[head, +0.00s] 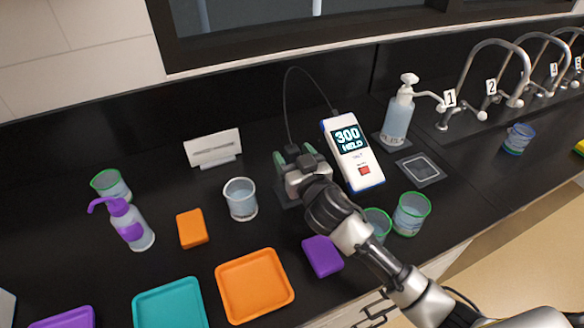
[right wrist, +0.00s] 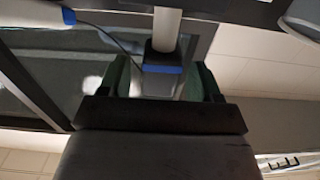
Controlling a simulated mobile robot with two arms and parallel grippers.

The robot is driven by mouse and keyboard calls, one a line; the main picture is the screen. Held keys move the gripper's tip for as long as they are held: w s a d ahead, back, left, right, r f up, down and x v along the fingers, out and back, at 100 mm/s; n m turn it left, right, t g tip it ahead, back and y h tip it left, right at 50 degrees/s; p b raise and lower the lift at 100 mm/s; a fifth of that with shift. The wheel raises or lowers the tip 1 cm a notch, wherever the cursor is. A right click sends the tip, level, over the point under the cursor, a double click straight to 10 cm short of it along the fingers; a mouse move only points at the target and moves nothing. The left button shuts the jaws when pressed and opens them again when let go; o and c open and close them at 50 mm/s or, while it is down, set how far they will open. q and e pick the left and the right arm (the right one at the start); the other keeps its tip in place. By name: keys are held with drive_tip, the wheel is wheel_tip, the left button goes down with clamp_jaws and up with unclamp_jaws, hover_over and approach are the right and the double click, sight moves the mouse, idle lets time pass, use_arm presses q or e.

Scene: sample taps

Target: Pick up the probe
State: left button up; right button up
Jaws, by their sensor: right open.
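The probe appears in the right wrist view as a pale rod with a blue band (right wrist: 163,55), lying between the two fingers of my right gripper (right wrist: 162,82). The fingers are apart, one on each side of it; I cannot tell whether either touches it. In the head view my right gripper (head: 294,158) is over the counter, left of the white meter (head: 352,152) with blue ends, which reads "300 HELD". A thin dark cable arcs from the meter's top down to the gripper. The gripper hides most of the probe there. My left gripper is not in view.
A clear beaker (head: 240,199) stands just left of my right gripper. Green-rimmed cups (head: 411,214) and a purple block (head: 322,256) are close to my right arm. A soap dispenser (head: 397,115) stands right of the meter. An orange tray (head: 254,286) lies in front.

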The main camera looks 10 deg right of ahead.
drive_tip(key=shift+w+a, duration=0.1)
drive_tip(key=shift+w, duration=0.5)
drive_tip(key=c, duration=1)
drive_tip(key=shift+o, duration=0.2)
